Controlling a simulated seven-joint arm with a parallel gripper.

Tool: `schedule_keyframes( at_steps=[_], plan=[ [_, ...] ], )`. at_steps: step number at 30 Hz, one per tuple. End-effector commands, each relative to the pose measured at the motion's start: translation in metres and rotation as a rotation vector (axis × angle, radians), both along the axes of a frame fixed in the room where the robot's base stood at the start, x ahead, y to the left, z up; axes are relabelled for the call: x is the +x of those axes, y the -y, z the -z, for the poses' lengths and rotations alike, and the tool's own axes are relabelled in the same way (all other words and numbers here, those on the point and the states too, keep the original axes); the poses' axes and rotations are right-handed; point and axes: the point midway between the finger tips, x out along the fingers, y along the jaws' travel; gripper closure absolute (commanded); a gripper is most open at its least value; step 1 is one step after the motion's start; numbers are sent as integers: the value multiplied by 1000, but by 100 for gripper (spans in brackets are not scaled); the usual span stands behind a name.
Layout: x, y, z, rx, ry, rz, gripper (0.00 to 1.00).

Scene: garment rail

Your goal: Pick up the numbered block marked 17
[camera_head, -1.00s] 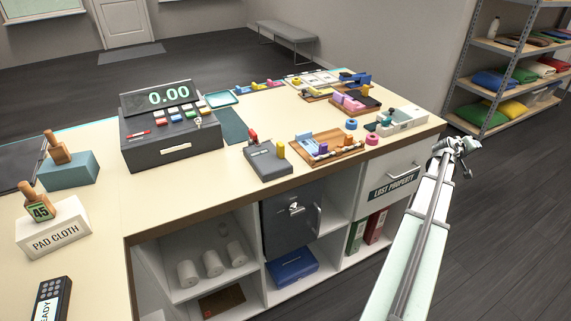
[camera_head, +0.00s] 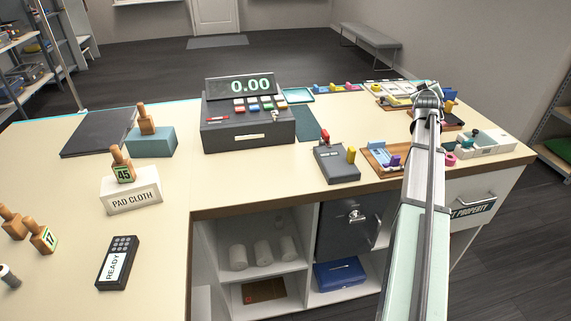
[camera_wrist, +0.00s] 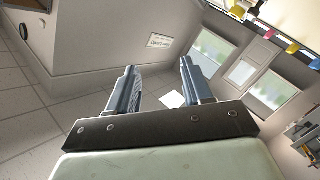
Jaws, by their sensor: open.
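The numbered block marked 17 (camera_head: 43,238) is a wooden stamp-like block with a knob and a green-edged label. It stands at the far left of the counter in the head view, beside another wooden block (camera_head: 11,221). My gripper (camera_wrist: 158,80) is open and empty in the wrist view, pointing at floor and walls. In the head view my arm reaches over the right side of the counter, far from block 17, and the fingers cannot be made out there.
The PAD CLOTH box (camera_head: 132,195), a black READY device (camera_head: 118,262), a teal box (camera_head: 150,142) and the register (camera_head: 248,125) stand between my arm and block 17. Wooden trays (camera_head: 388,158) lie at the right. The counter's front middle is clear.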

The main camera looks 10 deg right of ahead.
Motion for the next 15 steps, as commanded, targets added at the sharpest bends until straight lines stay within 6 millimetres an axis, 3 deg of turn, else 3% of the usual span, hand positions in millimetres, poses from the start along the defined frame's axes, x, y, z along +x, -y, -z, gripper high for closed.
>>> schedule_keyframes(
  at_steps=[1, 6, 15],
  plan=[
    [15, -34, -2, 24, 17, -48, 50],
    [54, -133, -9, 111, 73, -197, 50],
    [94, -315, -25, 273, 160, -462, 50]
  ],
)
